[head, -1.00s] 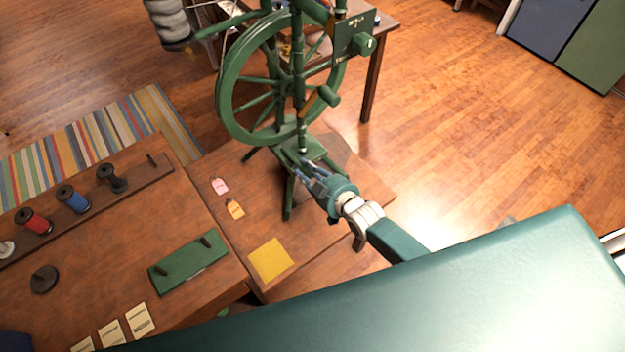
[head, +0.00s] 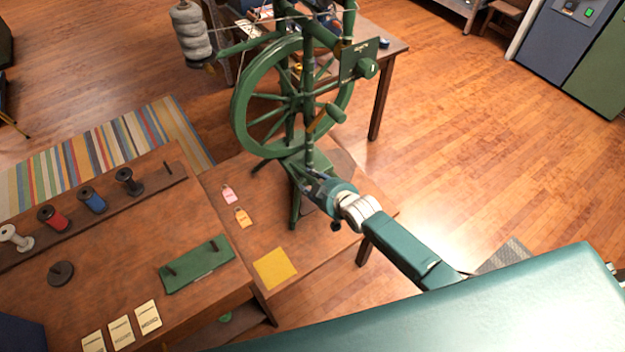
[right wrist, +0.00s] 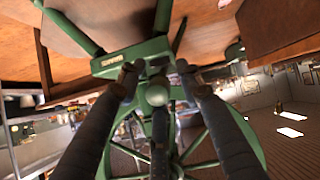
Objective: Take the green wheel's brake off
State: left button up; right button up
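The green spinning wheel (head: 239,110) stands upright on a low wooden table in the head view; its rim also shows in the right wrist view (right wrist: 250,143). My right gripper (head: 312,182) is low at the wheel's near side, by its foot. In the right wrist view, its dark fingers (right wrist: 158,80) are spread, with a green round knob (right wrist: 157,94) between them. Behind the knob is the green base with a small label (right wrist: 114,60), too small to read. I cannot tell whether the fingers touch the knob. My left gripper is not in view.
A brown table (head: 95,270) at the left holds several spools, a green board (head: 198,264) and cards. Two tags (head: 229,194) and a yellow square (head: 274,268) lie on the low table (head: 335,238). Wood floor (head: 450,110) is open at the right.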

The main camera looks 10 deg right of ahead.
jog(key=shift+w+r, duration=0.1)
jog(key=shift+r, duration=0.2)
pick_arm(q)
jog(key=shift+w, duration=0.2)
pick_arm(e)
jog(key=v, duration=1.2)
jog(key=shift+f, duration=0.25)
